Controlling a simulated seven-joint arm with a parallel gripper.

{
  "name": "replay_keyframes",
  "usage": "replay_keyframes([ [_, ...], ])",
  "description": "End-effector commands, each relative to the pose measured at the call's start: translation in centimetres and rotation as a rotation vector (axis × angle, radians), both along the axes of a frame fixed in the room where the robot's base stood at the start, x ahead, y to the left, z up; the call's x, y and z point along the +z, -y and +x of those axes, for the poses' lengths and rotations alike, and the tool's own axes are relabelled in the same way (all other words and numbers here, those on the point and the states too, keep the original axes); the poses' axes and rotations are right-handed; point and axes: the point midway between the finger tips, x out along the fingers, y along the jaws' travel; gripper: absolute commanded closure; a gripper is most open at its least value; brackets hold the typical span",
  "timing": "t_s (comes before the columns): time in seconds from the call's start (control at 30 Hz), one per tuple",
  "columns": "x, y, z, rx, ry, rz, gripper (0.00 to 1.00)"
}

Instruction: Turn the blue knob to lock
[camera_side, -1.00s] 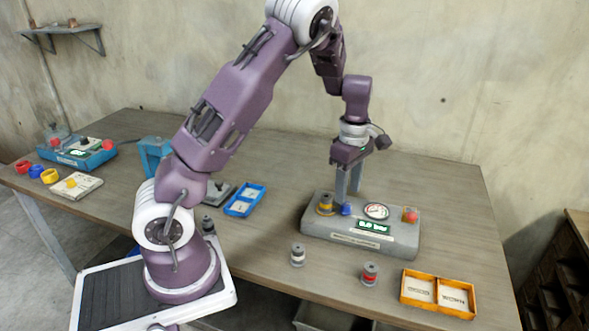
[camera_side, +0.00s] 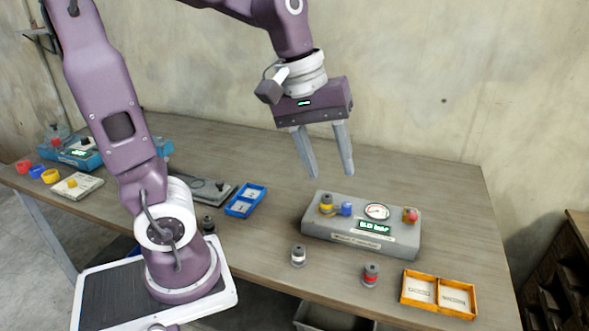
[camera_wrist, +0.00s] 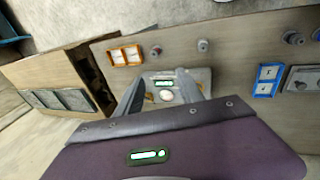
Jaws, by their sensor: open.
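The blue knob (camera_side: 346,208) sits on top of the grey control box (camera_side: 318,228), just right of a yellow-and-grey cylinder (camera_side: 326,203). A round gauge (camera_side: 377,211) and a green lit display (camera_side: 374,227) are on the same box, with a red button on a yellow base (camera_side: 410,215) at its right. My gripper (camera_side: 330,174) is open and empty, raised above and behind the box, touching nothing. In the wrist view the box (camera_wrist: 188,76) shows between the spread fingers (camera_wrist: 158,88); the blue knob cannot be made out there.
Two small grey cylinders, one with a white band (camera_side: 298,256) and one with a red band (camera_side: 370,274), stand in front of the box. An orange tray (camera_side: 438,293) is at front right, a blue tray (camera_side: 245,201) at left. The table behind the box is clear.

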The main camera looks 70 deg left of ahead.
Motion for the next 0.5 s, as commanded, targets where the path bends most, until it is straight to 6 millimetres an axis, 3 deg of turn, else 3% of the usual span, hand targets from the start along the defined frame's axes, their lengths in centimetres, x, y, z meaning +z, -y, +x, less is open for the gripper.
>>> replay_keyframes([
  [0.2, 1.1, 1.6, -4.7, -0.292, 0.121, 0.126, 0.55],
  [0.5, 1.1, 2.1, -7.0, -0.446, 0.175, 0.216, 0.55],
])
